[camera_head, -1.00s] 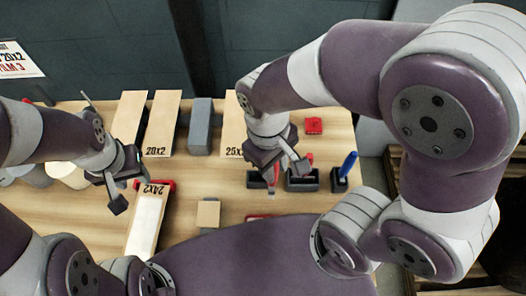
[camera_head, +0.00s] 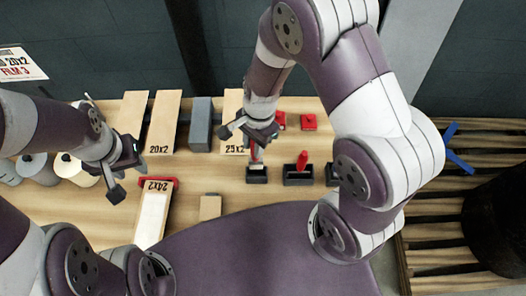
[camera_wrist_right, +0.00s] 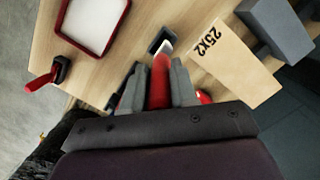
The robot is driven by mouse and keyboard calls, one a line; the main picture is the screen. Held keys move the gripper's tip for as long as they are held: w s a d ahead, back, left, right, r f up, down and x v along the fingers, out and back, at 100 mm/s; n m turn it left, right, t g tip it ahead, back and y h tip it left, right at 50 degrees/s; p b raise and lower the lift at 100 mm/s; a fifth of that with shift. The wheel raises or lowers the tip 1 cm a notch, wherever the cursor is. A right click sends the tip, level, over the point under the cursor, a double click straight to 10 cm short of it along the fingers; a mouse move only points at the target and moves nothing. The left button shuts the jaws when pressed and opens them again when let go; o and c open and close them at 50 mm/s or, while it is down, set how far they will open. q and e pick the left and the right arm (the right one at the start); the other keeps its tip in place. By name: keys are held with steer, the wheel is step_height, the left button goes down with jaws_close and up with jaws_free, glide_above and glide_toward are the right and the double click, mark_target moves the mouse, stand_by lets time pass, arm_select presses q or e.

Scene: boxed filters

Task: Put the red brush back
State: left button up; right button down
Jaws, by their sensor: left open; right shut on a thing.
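My right gripper (camera_head: 250,134) is shut on the red brush (camera_head: 254,152), over the leftmost small black holder (camera_head: 257,177). In the right wrist view the brush's red handle (camera_wrist_right: 160,82) stands between the two grey fingers, and its pale lower end points at the black holder (camera_wrist_right: 155,42). I cannot tell whether that end is inside the holder or just above it. My left gripper (camera_head: 128,180) is open and empty, above the table near the 24x2 box.
The middle black holder (camera_head: 299,179) bears another red-handled thing (camera_head: 302,160). Boxes marked 20x2 (camera_head: 163,115), 25x2 (camera_head: 233,110) and 24x2 (camera_head: 153,210) and a grey block (camera_head: 201,125) lie around. A red piece (camera_head: 309,121) lies behind. A red-rimmed tray (camera_wrist_right: 126,8) shows in the wrist view.

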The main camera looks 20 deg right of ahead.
mark_target(255, 161)
steer(key=shift+s+f+b, duration=0.1)
steer(key=shift+f+b, duration=0.4)
step_height(255, 161, down, 6)
steer(key=b, duration=0.6)
steer(key=shift+r, duration=0.1)
steer(key=shift+f+b, duration=0.45)
steer(key=shift+f, duration=0.1)
steer(key=c, duration=0.8)
jaws_free()
step_height(255, 161, up, 13)
steer(key=w+d, duration=0.1)
steer(key=shift+d+f, duration=0.2)
steer(key=shift+d, duration=0.15)
